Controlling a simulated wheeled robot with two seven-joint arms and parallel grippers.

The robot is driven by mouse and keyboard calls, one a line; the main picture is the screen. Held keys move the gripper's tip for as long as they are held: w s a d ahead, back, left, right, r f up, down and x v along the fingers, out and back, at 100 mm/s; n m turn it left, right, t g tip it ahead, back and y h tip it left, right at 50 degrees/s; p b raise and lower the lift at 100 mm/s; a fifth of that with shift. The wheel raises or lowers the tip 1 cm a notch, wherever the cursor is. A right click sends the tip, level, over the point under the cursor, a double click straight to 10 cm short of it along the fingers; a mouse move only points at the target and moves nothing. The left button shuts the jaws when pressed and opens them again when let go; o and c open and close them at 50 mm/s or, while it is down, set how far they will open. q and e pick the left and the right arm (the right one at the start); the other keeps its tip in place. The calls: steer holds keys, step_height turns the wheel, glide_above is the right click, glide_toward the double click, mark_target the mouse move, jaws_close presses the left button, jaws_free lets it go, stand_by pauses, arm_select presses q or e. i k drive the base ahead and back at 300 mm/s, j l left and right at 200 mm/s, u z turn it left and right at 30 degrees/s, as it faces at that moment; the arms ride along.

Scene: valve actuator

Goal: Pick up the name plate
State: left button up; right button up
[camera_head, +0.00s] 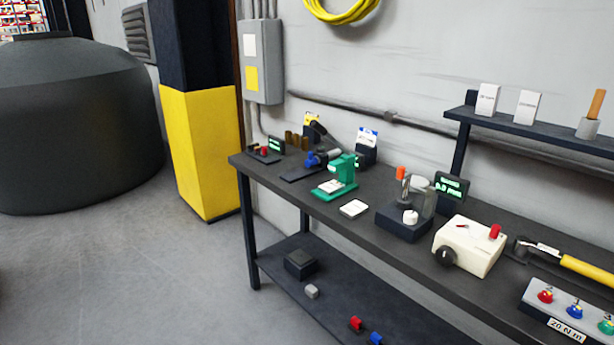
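A small flat white plate (354,208) lies on the dark workbench (290,190), in front of and to the right of a green press-like device (343,172). It looks like the name plate, but any lettering is too small to read. Another small white piece (330,186) with faint marks lies on the base of the green device. I cannot tell for sure which of the two is the name plate. Neither of my grippers shows in the head view.
Right of the plate stand a dark fixture (404,224), a cream box (468,246) with a red knob, and a yellow-handled tool (588,270). A blue tool (322,158) lies behind left. A wall shelf (550,125) overhangs the right side.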

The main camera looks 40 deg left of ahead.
mark_target(333, 187)
steer(key=i+j+u, duration=0.35)
steer(key=i+j, duration=0.3)
steer(key=i+j+u, duration=0.35)
steer(key=i+j, duration=0.2)
steer(key=i, duration=0.15)
